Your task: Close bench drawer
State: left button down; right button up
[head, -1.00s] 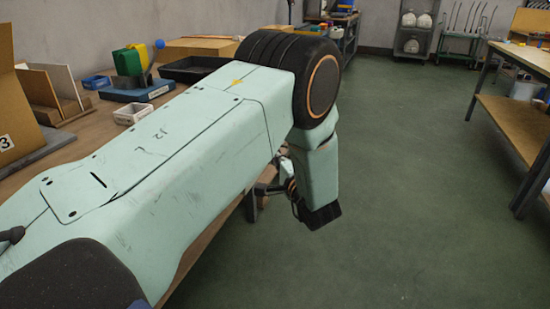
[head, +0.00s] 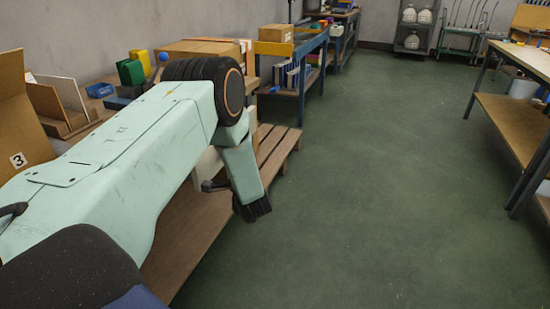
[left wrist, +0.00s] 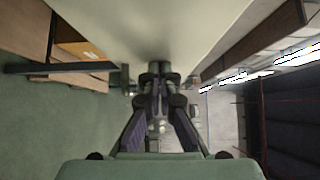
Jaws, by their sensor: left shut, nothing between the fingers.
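A pale cream panel, apparently the bench drawer front (left wrist: 205,25), fills the top of the left wrist view. In the head view a pale panel (head: 208,168) shows beside my forearm, partly covered by the arm. How far the drawer stands out from the bench (head: 180,235) cannot be told. My left gripper (left wrist: 160,75) is shut and empty, its fingertips close to the pale panel; contact cannot be made out. In the head view my forearm hides most of this gripper. My right gripper is not in view.
A cardboard box (head: 25,130) and wooden dividers (head: 65,95) stand on the bench. A blue bench (head: 300,65) stands behind, another table (head: 510,100) at right. The green floor between is clear.

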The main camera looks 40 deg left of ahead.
pick_arm(q)
jog(key=a, duration=0.2)
jog(key=s+a+p, duration=0.1)
jog(key=a, duration=0.1)
jog(key=a+p, duration=0.1)
jog(key=a, duration=0.2)
jog(key=shift+s+a, duration=0.1)
jog(key=shift+s, duration=0.3)
jog(key=shift+a+r, duration=0.1)
jog(key=shift+a, duration=0.05)
jog(key=shift+s+a+r, duration=0.1)
